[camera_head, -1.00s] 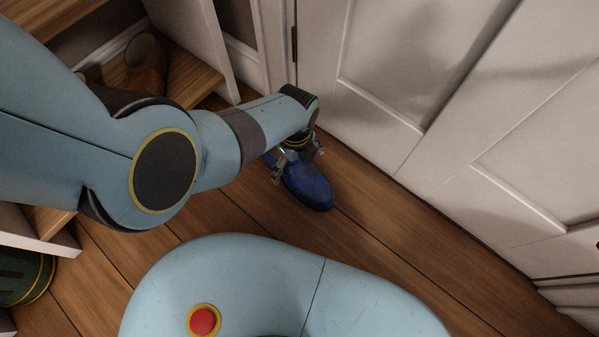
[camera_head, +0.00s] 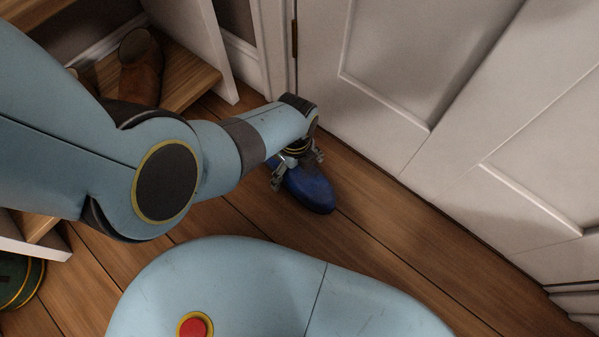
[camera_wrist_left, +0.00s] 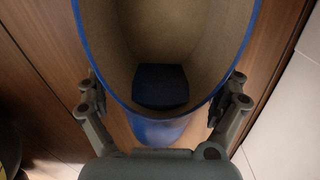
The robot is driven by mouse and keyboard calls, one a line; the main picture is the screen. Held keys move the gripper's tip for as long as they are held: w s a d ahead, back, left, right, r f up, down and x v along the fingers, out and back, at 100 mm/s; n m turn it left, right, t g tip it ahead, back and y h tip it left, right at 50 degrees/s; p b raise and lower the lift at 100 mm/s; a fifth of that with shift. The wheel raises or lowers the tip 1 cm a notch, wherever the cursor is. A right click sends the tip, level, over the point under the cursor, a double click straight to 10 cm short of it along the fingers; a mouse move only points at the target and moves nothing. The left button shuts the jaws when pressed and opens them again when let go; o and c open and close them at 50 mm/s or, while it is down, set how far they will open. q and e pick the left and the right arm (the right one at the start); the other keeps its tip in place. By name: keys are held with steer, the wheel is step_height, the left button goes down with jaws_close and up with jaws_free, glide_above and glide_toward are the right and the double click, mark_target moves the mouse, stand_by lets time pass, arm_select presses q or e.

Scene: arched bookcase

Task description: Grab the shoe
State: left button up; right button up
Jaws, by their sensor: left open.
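A blue shoe (camera_head: 310,190) lies on the wooden floor near the white panelled door. My left gripper (camera_head: 298,170) is over the shoe's rear part, with one finger on each side of it, and hides that part in the head view. In the left wrist view the shoe (camera_wrist_left: 158,132) shows its beige inside and blue rim between the open fingers of my left gripper (camera_wrist_left: 162,95). The fingers are beside the shoe's walls; I cannot tell whether they touch it. My right gripper is not in view.
The white door (camera_head: 400,90) stands close behind the shoe. A round green object (camera_head: 18,280) is at the lower left. Bare floor (camera_head: 390,235) lies to the right of the shoe.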

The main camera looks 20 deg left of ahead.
arm_select(q)
steer(key=c, duration=1.2)
